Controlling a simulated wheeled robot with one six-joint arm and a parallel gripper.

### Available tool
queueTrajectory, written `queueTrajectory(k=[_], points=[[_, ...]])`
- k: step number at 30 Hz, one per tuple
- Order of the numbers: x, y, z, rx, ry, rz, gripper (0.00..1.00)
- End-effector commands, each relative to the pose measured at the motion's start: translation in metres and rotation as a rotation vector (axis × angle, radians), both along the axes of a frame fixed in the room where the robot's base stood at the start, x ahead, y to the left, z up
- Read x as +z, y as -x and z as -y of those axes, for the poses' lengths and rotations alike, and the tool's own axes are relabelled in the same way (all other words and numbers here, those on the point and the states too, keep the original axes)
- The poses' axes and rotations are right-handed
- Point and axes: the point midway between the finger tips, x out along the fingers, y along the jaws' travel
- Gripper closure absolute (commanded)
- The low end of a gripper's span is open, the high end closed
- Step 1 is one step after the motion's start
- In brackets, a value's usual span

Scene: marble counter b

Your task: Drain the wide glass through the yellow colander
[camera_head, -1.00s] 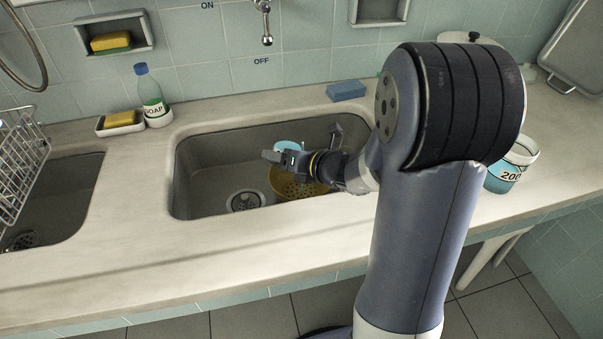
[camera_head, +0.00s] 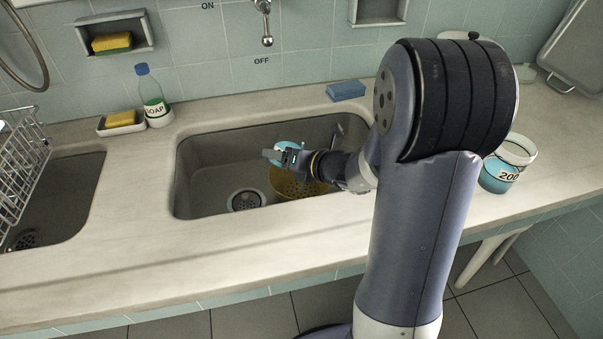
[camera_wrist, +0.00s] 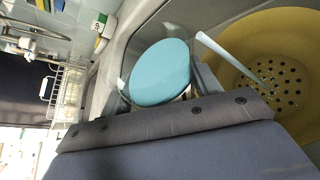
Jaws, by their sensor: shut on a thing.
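My gripper (camera_head: 277,156) is shut on the wide glass (camera_head: 290,146), over the right part of the sink. In the wrist view the glass (camera_wrist: 160,73) shows a broad light-blue liquid surface and is tilted. A thin pale-blue streak, which looks like poured liquid, runs beside the glass over the yellow colander (camera_wrist: 229,72). The colander (camera_head: 300,190) sits in the sink below my gripper, partly hidden by my wrist. Its holed bottom shows in the wrist view, with no solid pieces clearly visible in it.
The sink's drain (camera_head: 246,200) lies left of the colander. A soap bottle (camera_head: 151,98) and a sponge dish (camera_head: 121,123) stand behind left. A blue sponge (camera_head: 346,91) lies at the back. A beaker marked 200 (camera_head: 502,174) stands right of my arm. The front counter is clear.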

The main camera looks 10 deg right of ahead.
Motion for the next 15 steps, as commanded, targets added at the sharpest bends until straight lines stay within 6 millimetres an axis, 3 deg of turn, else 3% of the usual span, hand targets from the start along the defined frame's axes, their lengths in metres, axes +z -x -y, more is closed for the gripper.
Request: queueTrajectory(k=[15], points=[[-0.0004,-0.0003,0.0001,-0.001,-0.026,-0.013,0.74]])
